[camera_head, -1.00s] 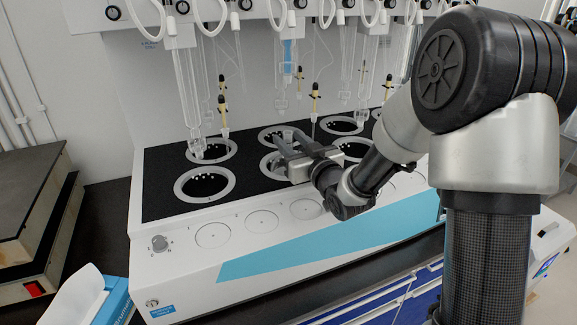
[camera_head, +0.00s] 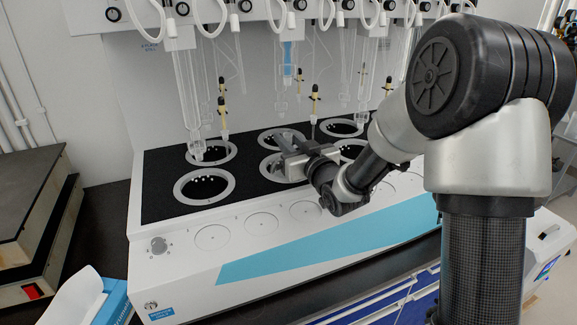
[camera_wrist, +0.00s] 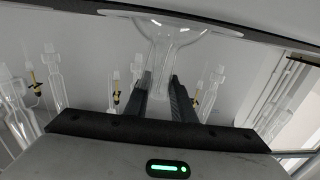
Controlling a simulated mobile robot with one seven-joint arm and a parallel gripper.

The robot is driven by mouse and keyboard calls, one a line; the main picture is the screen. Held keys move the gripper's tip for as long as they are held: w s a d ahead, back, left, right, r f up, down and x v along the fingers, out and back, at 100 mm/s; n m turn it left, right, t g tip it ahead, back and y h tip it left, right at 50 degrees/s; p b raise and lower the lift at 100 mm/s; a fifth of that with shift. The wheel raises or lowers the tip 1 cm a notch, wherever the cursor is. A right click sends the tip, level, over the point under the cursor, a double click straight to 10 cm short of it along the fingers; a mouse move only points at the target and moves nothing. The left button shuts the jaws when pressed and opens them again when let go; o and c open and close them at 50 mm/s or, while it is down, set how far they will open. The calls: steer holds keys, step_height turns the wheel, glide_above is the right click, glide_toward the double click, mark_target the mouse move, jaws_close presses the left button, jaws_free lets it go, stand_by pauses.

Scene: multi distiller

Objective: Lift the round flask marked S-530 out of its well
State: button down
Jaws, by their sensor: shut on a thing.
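A clear glass flask (camera_wrist: 165,35) shows at the top of the wrist view. Its narrow neck runs down between my two dark fingers and its body widens toward the top edge. No S-530 marking can be read. My gripper (camera_wrist: 160,84) is shut on the neck. In the head view my gripper (camera_head: 284,140) is over the middle front well (camera_head: 264,170) of the distiller, with its fingers pointing back and left. The flask cannot be made out clearly in the head view, so its height relative to the well cannot be told.
The distiller's black top (camera_head: 160,185) has several ringed wells; the front left well (camera_head: 204,187) looks empty. Glass tubes (camera_head: 190,90) hang behind and left of my gripper. A dark-topped box (camera_head: 25,185) stands at the far left.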

step_height(320, 180, up, 9)
steer(key=p, duration=0.4)
steer(key=shift+f+p, duration=0.2)
steer(key=shift+p, duration=0.15)
stand_by(0.5)
steer(key=shift+a, duration=0.1)
